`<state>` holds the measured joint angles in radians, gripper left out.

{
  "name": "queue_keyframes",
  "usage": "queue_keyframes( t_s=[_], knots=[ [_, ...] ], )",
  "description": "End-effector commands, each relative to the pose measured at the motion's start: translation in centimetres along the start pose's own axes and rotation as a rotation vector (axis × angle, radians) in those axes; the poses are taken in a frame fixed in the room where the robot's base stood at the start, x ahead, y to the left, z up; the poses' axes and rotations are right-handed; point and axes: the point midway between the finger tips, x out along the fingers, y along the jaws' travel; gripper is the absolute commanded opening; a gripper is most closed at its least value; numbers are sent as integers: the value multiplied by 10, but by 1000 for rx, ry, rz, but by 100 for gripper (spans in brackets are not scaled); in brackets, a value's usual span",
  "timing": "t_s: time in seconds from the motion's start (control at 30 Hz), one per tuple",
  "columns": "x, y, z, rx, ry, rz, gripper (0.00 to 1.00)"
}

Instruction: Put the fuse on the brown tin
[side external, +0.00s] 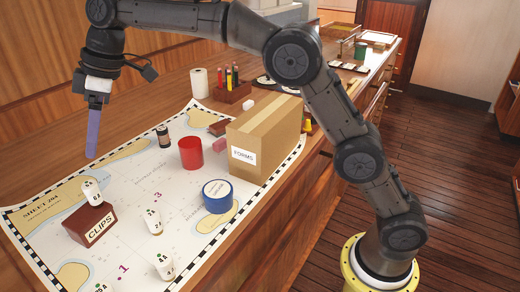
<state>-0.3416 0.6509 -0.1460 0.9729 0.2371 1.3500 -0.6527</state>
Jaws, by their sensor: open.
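The brown tin (88,225), a small box-shaped one labelled CLIPS, sits on the chart at the lower left. A white fuse (92,191) with dark markings stands upright at the tin's back edge and appears to rest on its top; its base is hard to make out. More white fuses stand on the chart, one in the middle (154,222) and one near the front edge (165,266). Another is cut off at the bottom of the picture. My gripper (91,156) points down above the chart, behind and above the tin and apart from it. It is open and holds nothing visible.
A blue tape roll (217,197), a red cup (190,153) and a dark cylinder (163,136) stand on the chart (120,255). A cardboard FORMS box (262,140) blocks the right side. A pen holder (233,92) and paper roll (199,82) stand behind.

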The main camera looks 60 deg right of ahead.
Motion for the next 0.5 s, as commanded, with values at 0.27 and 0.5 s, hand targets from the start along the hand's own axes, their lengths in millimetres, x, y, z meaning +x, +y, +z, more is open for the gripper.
queue_keyframes(
  t_s=[0.27, 0.5],
  knots=[
    [-58, -6, 54, 155, 6, 74, 70],
    [-111, -34, 148, 377, 17, 176, 70]
  ],
)
